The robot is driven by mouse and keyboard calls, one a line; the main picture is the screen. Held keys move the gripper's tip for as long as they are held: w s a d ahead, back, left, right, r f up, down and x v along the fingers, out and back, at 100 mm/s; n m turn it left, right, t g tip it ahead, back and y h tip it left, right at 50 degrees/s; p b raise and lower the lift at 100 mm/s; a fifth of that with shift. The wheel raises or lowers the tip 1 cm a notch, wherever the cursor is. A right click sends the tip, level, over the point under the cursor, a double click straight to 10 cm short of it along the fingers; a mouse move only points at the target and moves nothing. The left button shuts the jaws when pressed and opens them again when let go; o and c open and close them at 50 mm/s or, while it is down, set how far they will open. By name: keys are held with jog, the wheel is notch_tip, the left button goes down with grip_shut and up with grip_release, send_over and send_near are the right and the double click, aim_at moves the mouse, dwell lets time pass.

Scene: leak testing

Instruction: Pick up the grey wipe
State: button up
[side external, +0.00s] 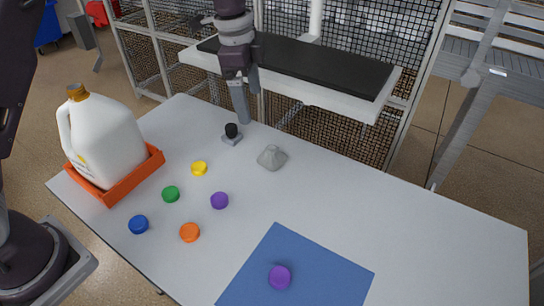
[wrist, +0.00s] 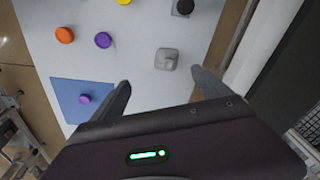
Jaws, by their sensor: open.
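The grey wipe (side external: 271,158) is a small crumpled, peaked piece on the white table, right of the black-knobbed block in the side view. In the wrist view the wipe (wrist: 167,59) lies ahead of my fingertips, roughly between their lines. My gripper (side external: 243,105) is above the far edge of the table, beyond the wipe and apart from it. In the wrist view my gripper (wrist: 160,82) has its two fingers spread wide with nothing between them.
A white jug (side external: 105,140) stands in an orange tray (side external: 135,180) at the left. A small block with a black knob (side external: 231,133) stands near my gripper. Several coloured caps (side external: 219,201) lie about. A purple cap (side external: 279,277) sits on a blue mat (side external: 325,270). The table's right side is clear.

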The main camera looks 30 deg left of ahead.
aim_at(272, 148)
jog(key=w+d+f+m, duration=0.1)
jog(key=f, duration=0.2)
jog(key=w+d+f+m, duration=0.1)
jog(key=f+m, duration=0.1)
jog(key=f, duration=0.2)
jog(key=w+d+f+m+g+y, duration=0.1)
jog(key=w+f, duration=0.1)
jog(key=f, duration=0.1)
jog(key=shift+f, duration=0.3)
jog(key=shift+m, duration=0.3)
notch_tip(272, 148, down, 7)
jog(key=shift+d+f, duration=0.1)
jog(key=shift+f, duration=0.1)
jog(key=c, duration=1.4)
notch_tip(272, 148, up, 10)
jog(key=shift+r, duration=0.1)
